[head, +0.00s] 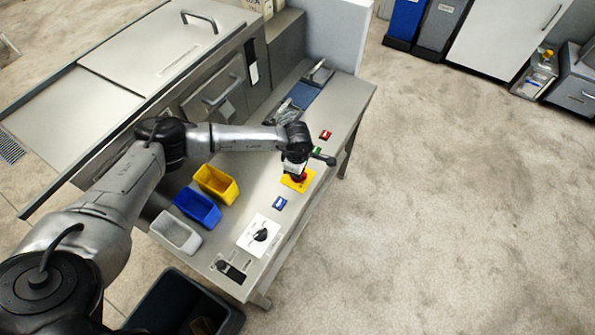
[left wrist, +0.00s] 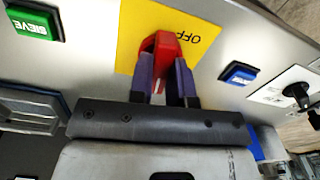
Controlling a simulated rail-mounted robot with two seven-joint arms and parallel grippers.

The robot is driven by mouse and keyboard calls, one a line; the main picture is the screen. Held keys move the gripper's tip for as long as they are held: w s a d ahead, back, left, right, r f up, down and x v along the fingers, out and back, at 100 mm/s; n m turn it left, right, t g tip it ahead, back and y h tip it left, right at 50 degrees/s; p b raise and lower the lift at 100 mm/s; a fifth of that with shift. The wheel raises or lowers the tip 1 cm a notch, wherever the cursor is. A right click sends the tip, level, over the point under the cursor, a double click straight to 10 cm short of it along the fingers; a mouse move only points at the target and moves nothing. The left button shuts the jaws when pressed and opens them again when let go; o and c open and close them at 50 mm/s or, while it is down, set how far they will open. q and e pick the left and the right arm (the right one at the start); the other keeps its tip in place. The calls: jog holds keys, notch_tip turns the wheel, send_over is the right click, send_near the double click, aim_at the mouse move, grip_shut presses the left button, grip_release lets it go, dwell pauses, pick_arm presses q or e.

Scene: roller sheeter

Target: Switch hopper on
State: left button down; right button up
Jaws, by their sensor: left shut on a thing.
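In the head view the red handle (head: 299,178) and the yellow plate (head: 309,182) are partly hidden under my left gripper (head: 297,174). In the left wrist view my left gripper (left wrist: 162,85) is shut on the red handle, with a finger on each side of it. I cannot read any hopper label. My right gripper is not in view.
A green button (left wrist: 30,22) marked SIEVE and a blue button (left wrist: 238,73) flank the yellow plate. A white plate with a black rotary knob (head: 260,235) lies nearer. Yellow (head: 216,184), blue (head: 197,208) and grey (head: 176,234) bins stand left. Open floor lies right.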

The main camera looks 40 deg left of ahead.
pick_arm(q)
jog(key=shift+m, duration=0.6)
jog(key=shift+r+m, duration=0.1)
jog(key=shift+m, duration=0.2)
jog(key=c, duration=1.1)
grip_release()
jog(key=shift+o, duration=0.2)
notch_tip(320, 180, up, 14)
jog(key=p, duration=0.1)
